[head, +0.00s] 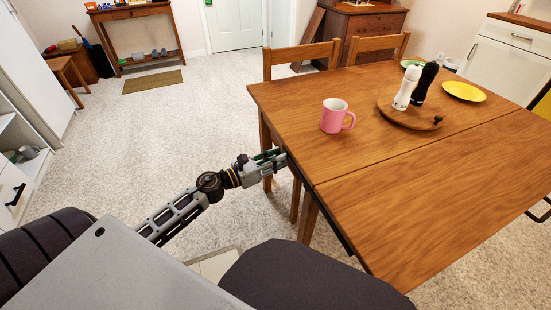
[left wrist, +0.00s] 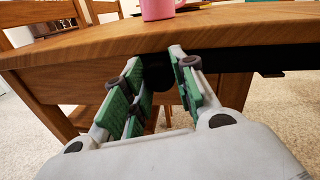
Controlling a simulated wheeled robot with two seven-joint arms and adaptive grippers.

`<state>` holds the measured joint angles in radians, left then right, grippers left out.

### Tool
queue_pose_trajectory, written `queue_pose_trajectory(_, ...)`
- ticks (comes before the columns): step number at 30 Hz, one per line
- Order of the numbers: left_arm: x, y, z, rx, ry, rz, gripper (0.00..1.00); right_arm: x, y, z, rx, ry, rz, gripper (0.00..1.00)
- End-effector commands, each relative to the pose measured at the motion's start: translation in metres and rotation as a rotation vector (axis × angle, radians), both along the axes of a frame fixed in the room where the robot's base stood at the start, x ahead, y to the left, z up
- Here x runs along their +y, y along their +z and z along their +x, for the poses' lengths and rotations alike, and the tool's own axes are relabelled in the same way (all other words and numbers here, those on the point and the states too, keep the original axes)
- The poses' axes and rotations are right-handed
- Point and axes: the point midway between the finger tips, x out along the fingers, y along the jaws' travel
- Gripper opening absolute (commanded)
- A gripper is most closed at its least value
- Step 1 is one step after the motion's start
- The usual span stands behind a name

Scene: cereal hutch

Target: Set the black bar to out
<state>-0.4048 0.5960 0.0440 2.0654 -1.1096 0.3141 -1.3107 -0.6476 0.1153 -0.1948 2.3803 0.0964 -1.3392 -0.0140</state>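The black bar (head: 343,236) runs under the near edge of the wooden table (head: 430,200). In the left wrist view the bar (left wrist: 238,60) lies just below the tabletop edge, and a dark rounded part of it shows beyond my fingers. My right gripper is not in view.
On the table stand a pink mug (head: 334,115), a round wooden tray (head: 388,114) with a white mill (head: 406,90) and a black mill (head: 425,83), and a yellow plate (head: 464,91). Chairs (head: 300,55) stand at its far side.

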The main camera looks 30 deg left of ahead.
Motion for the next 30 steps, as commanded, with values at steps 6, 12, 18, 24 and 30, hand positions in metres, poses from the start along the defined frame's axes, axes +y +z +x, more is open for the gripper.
queue_pose_trajectory(6,-0.004,-0.003,-0.003,0.006,-0.012,-0.002,0.51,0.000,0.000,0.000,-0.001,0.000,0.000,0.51)
queue_pose_trajectory(12,-0.003,-0.002,-0.002,0.004,-0.009,-0.001,0.51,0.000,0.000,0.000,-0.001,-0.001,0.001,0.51)
queue_pose_trajectory(18,-0.002,-0.002,-0.003,0.004,-0.008,-0.001,0.51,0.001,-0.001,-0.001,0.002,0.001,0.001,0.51)
queue_pose_trajectory(24,0.002,-0.002,-0.008,0.003,-0.006,-0.001,0.51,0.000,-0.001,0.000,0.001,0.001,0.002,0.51)
queue_pose_trajectory(30,0.009,-0.002,-0.020,0.005,-0.007,-0.002,0.51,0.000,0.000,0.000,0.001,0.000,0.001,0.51)
